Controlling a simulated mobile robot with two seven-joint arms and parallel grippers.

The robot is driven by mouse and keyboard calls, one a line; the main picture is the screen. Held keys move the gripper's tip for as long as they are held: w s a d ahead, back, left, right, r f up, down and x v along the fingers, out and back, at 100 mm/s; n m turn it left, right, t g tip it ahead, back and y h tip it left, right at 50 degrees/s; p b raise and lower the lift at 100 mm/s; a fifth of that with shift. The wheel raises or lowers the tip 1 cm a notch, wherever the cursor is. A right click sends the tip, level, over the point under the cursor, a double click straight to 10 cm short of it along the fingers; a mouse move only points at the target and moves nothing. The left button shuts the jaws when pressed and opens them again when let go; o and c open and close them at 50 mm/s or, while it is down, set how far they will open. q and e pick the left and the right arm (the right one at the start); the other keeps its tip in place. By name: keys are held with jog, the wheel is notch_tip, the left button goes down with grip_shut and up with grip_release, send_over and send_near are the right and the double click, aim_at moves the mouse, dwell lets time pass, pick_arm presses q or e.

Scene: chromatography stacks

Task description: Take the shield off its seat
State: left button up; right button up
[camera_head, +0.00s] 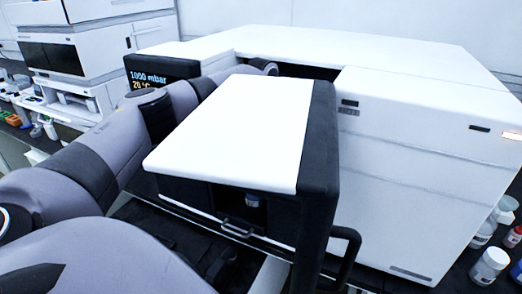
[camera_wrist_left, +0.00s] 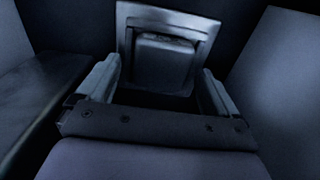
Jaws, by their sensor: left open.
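In the left wrist view, a grey block with rounded upper edges (camera_wrist_left: 165,58), which looks like the shield, sits against a paler square metal frame (camera_wrist_left: 168,17), which looks like its seat. My left gripper (camera_wrist_left: 160,72) is open, with one finger at each side of the view. The block lies ahead between the fingers, and no contact shows. The block's lower part falls into dark shadow. In the head view my left arm passes behind the white-topped front housing, and its gripper is hidden there. My right gripper is in neither view.
The white-topped front housing (camera_head: 235,125) stands close beside my left arm. A large white instrument (camera_head: 420,150) fills the right, and a dark display (camera_head: 155,77) stands behind the arm. Bottles (camera_head: 490,264) stand at the right edge. In the wrist view, dark walls enclose the gripper.

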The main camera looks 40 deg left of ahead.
pick_arm(q)
jog(key=c, duration=1.3)
jog(key=shift+r, duration=0.1)
